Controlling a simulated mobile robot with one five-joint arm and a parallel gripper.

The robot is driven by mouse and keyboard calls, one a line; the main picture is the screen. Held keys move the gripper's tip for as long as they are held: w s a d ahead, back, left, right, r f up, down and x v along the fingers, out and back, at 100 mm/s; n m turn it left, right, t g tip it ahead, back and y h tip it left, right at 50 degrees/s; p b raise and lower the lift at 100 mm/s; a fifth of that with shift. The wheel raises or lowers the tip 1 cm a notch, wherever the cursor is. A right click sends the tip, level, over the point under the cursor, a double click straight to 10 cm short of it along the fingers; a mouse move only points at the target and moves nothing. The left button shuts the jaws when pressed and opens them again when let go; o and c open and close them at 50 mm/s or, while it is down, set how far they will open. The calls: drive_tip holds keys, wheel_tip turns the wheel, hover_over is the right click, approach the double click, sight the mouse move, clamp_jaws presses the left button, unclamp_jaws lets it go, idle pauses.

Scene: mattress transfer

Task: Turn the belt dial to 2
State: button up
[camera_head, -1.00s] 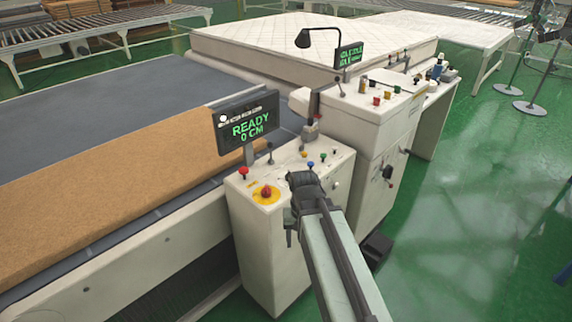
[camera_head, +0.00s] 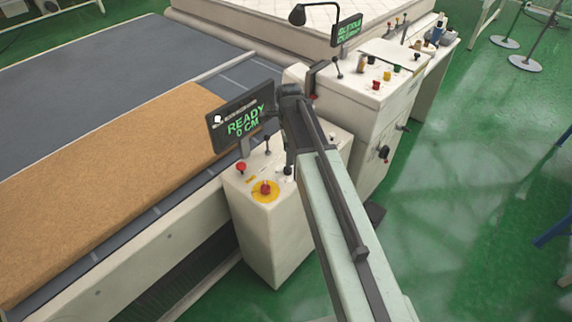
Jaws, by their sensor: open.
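The white control console (camera_head: 258,228) stands beside the belt. Its screen (camera_head: 240,117) reads "READY 0 CM". On its top I see a red knob on a yellow disc (camera_head: 265,188), a small red button (camera_head: 241,167), a thin dark lever (camera_head: 267,143) and a small dark-and-white control (camera_head: 287,170) near my arm. I cannot tell which control is the belt dial; my arm hides the right part of the panel. My gripper (camera_head: 287,97) is open, above the back of the console just right of the screen, with its fingertips hard to make out.
The dark belt (camera_head: 95,88) carries a brown slab (camera_head: 95,185) on the left. A second white console (camera_head: 372,100) with several coloured buttons and another screen (camera_head: 346,29) stands behind to the right. A mattress (camera_head: 270,18) lies at the back. The green floor on the right is mostly clear.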

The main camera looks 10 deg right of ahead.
sight(288, 169)
wheel_tip(288, 169, down, 6)
drive_tip(key=b, duration=0.5)
drive_tip(key=shift+s+a, duration=0.1)
drive_tip(key=shift+a, duration=0.05)
drive_tip(key=shift+r, duration=0.1)
clamp_jaws()
drive_tip(key=shift+n, duration=0.3)
